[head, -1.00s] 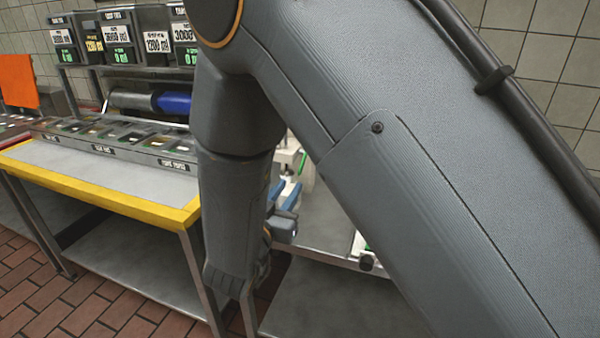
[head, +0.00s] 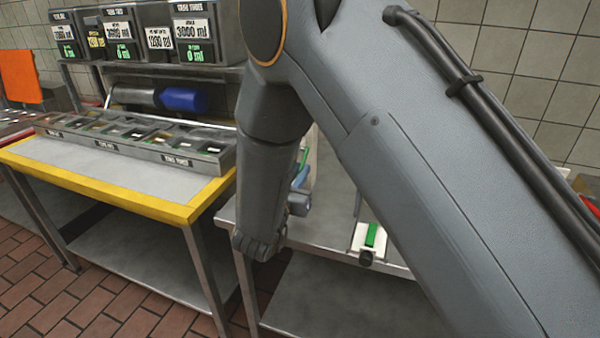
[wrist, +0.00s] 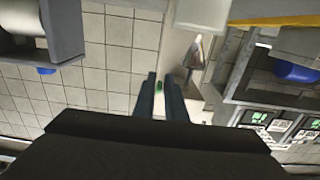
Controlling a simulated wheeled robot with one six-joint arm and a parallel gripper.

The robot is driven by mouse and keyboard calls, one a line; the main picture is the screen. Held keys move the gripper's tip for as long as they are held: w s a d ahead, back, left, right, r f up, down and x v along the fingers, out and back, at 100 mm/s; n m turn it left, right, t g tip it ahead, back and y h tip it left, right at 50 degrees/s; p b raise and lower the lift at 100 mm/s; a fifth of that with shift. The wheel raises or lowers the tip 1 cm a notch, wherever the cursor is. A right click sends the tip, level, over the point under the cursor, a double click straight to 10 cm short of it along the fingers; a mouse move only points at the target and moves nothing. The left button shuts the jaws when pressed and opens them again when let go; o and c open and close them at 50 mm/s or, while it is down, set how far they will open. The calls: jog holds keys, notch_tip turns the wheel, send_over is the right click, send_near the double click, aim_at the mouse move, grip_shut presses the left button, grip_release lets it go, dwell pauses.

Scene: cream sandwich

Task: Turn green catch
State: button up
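A green catch-like piece (head: 371,235) stands upright on a white plate at the front edge of the right-hand steel table. A second green strip (head: 304,158) shows behind my arm, mostly hidden. My gripper (wrist: 161,80) shows in the wrist view as two dark blue fingers with a narrow gap and nothing held between them. A small green piece (wrist: 158,87) shows through that gap; I cannot tell which green part it is or how far away. In the head view my arm hides most of the gripper.
A yellow-edged table (head: 110,190) with a row of ingredient bins (head: 130,140) stands at left. Dispensers (head: 190,30) with labels and a blue-ended cylinder (head: 180,99) are behind it. The steel table (head: 325,215) at right is partly hidden by my arm.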

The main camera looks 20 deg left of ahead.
grip_shut()
jog(key=shift+w+f+t+b, duration=0.25)
jog(key=shift+f+t+b, duration=0.3)
jog(key=shift+b, duration=0.7)
jog(key=t+b, duration=0.2)
jog(key=b, duration=0.1)
jog(key=shift+w+f+h, duration=0.25)
jog(key=shift+w+h, duration=0.05)
jog(key=shift+w, duration=0.05)
jog(key=shift+o, duration=2.2)
grip_release()
jog(key=b+v, duration=0.2)
jog(key=v, duration=0.5)
jog(key=shift+s, duration=0.4)
